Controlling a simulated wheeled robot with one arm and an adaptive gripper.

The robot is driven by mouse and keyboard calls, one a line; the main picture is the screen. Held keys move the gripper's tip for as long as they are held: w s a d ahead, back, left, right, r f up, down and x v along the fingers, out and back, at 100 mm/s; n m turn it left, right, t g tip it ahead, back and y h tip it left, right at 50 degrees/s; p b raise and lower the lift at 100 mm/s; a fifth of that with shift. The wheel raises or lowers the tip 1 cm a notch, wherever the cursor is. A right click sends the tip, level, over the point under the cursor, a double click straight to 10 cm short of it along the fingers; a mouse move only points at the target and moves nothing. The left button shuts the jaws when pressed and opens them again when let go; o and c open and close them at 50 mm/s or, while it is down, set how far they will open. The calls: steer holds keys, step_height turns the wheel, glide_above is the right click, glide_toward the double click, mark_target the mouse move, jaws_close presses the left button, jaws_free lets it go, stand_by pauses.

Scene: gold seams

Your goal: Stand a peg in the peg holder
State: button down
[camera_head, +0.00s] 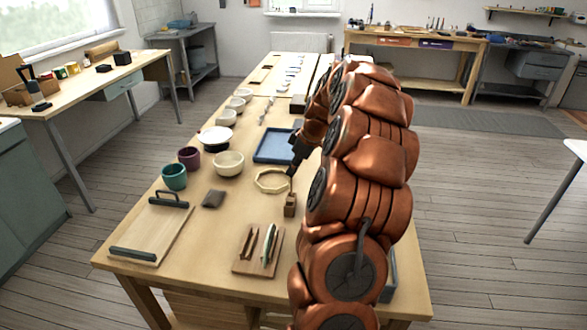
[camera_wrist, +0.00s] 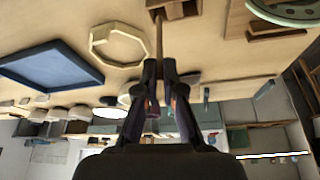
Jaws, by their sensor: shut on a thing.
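The peg holder (camera_head: 290,208) is a small brown wooden block on the table, right of centre in the head view. In the wrist view it shows at the top edge (camera_wrist: 180,9). My gripper (camera_head: 294,168) is above it and shut on a thin brown peg (camera_wrist: 158,37). The gripper's fingers (camera_wrist: 161,85) close around one end of the peg in the wrist view. The peg's far end reaches the block in the picture; I cannot tell whether it sits in a hole or is just above or beside it.
A cream octagonal ring (camera_head: 258,184) and a blue tray (camera_head: 263,158) lie close behind the block. A wooden board (camera_head: 241,267) with several slim sticks lies in front. A cream bowl (camera_head: 229,164) stands left. Bare table lies between the board and the dark pad (camera_head: 213,199).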

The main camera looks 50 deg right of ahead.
steer(key=shift+f+b, duration=1.9)
steer(key=shift+f, duration=0.3)
stand_by(1.9)
steer(key=c, duration=0.7)
jaws_free()
steer(key=shift+c, duration=0.2)
steer(key=shift+r, duration=0.2)
steer(key=shift+r, duration=2.8)
